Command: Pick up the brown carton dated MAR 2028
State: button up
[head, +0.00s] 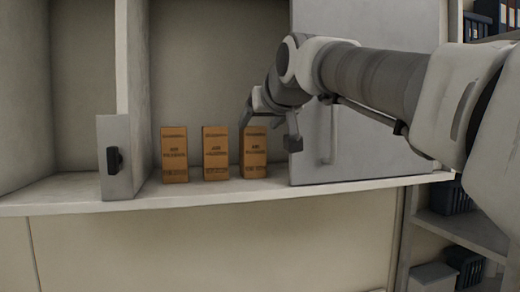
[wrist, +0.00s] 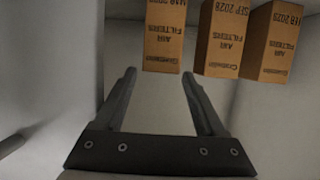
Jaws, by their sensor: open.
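Three brown cartons stand in a row on a shelf. In the wrist view, printing is upside down. The left carton (wrist: 163,40) has a date that seems to start with MAR, its year partly cut off by the top edge. The middle carton (wrist: 223,45) reads SEP 2028, and the right one (wrist: 270,45) seems to read FEB 2029. In the head view, the MAR carton appears to be the rightmost (head: 254,155), nearest my gripper (head: 268,126). My gripper is open and empty; in the wrist view its fingers (wrist: 159,74) point toward the MAR carton, one to each side.
The other cartons (head: 216,155) (head: 174,156) stand to the left with narrow gaps. A grey sliding door (head: 370,130) with a handle is close on the right. A small panel with a black knob (head: 115,185) stands at left. The shelf's front edge (head: 200,200) runs below.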

aim_at(254, 129)
jog(key=p+x, duration=0.1)
jog(key=x, duration=0.4)
jog(key=shift+f+p, duration=0.1)
jog(key=shift+p, duration=0.2)
jog(key=c, duration=1.1)
jog(key=shift+s, duration=0.1)
